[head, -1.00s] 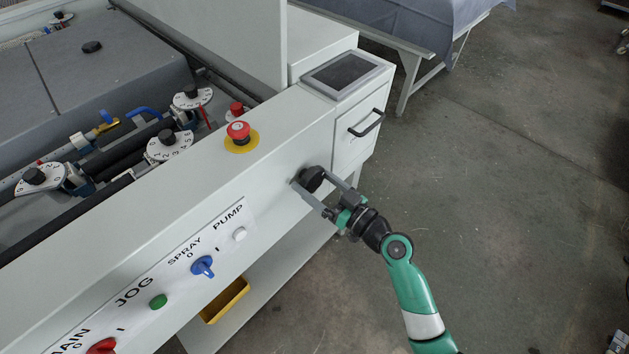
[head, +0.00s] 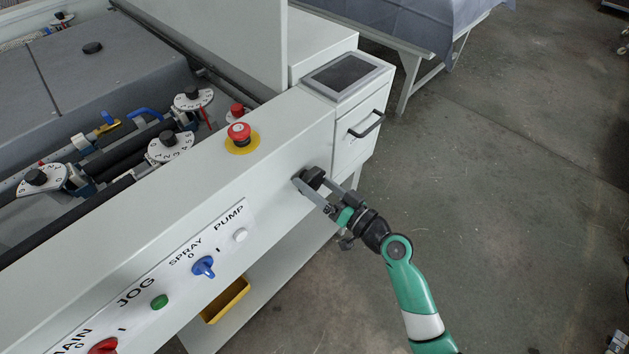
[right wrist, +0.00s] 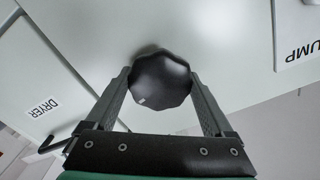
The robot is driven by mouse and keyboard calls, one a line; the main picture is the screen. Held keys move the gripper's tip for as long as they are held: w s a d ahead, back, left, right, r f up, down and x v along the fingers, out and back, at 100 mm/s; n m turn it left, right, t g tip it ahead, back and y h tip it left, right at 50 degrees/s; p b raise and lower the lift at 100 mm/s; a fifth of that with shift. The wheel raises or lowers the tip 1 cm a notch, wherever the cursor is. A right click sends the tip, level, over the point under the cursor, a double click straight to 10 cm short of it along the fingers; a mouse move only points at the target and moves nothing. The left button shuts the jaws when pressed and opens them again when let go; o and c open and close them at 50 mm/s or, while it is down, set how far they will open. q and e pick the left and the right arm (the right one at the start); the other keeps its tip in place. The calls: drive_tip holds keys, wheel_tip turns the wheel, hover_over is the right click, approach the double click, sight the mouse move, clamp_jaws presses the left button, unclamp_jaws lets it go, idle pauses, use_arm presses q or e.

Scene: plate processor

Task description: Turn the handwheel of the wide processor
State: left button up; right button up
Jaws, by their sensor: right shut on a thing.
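The handwheel is a small black lobed knob (head: 313,177) on the white front panel of the wide processor (head: 200,165), near its right end. In the right wrist view the knob (right wrist: 160,80) fills the space between the two fingers. My right gripper (head: 318,190) is shut on the knob, one finger on each side; it also shows in the right wrist view (right wrist: 162,92). A small light mark shows on the knob's lower left in the wrist view. My left gripper is not in view.
Left of the knob are a white PUMP button (head: 240,235), a blue SPRAY switch (head: 203,266) and a green JOG button (head: 159,301). A red emergency stop (head: 239,133) sits above. A drawer handle (head: 367,125) sticks out at the right.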

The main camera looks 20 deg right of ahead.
drive_tip(key=m+p, duration=0.1)
drive_tip(key=m, duration=0.5)
drive_tip(key=shift+m, duration=0.3)
idle(0.4)
drive_tip(key=o, duration=1.1)
drive_tip(key=shift+s+d+r+p, duration=0.1)
drive_tip(key=shift+s+d+p, duration=0.05)
drive_tip(key=shift+s+p, duration=0.15)
drive_tip(key=p+v, duration=0.1)
drive_tip(key=v, duration=1)
